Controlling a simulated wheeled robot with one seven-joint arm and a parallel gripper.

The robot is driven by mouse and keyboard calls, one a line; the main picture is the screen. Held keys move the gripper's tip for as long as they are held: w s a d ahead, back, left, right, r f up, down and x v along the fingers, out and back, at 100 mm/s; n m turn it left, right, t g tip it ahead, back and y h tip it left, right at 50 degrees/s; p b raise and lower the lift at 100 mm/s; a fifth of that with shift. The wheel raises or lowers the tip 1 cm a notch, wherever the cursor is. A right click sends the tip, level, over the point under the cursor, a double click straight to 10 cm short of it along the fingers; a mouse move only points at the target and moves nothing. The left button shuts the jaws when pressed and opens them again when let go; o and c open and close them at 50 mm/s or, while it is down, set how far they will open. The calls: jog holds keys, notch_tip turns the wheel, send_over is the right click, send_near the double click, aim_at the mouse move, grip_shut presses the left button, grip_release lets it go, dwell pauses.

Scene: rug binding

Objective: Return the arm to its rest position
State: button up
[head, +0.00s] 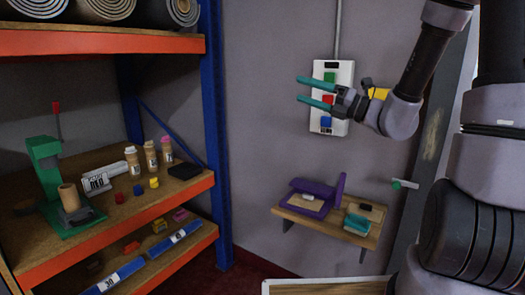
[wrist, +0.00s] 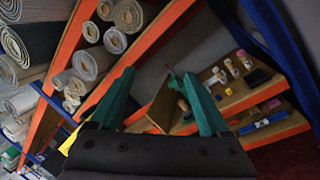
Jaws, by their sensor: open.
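My gripper (head: 302,90) is raised at the upper middle of the head view, its two teal fingers apart and pointing left. Nothing is between them. It is in front of a white wall control box (head: 344,72) with green, red and blue buttons, and covers part of it. I cannot tell from this view whether it touches the box. In the wrist view the teal fingers (wrist: 162,100) are spread wide and empty, facing the shelves. My dark and grey arm runs up and right from the gripper.
An orange and blue rack (head: 110,40) at left holds rolled rugs, a green press (head: 45,165), bottles and small coloured items. A small wooden wall shelf (head: 335,228) below the gripper carries a purple device (head: 318,195) and a teal item (head: 356,223). A door handle (head: 404,184) is at right.

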jog(key=s+a+f+n+g+h, duration=0.1)
jog(key=s+f+n+g+h, duration=0.1)
jog(key=s+n+g+h, duration=0.4)
jog(key=s+a+f+n+g+h, duration=0.1)
jog(key=s+a+f+n+g, duration=0.15)
jog(key=s+n, duration=0.75)
jog(key=d+r+n+t+h, duration=0.2)
jog(key=d+n+t+h, duration=0.1)
jog(key=d+n, duration=0.3)
jog(key=d+r+n+t+h, duration=0.3)
jog(key=d+n+h, duration=0.3)
jog(key=d, duration=0.4)
jog(key=shift+s+r+n+t+h, duration=0.25)
jog(key=shift+r+n+t+h, duration=0.1)
jog(key=shift+n, duration=0.15)
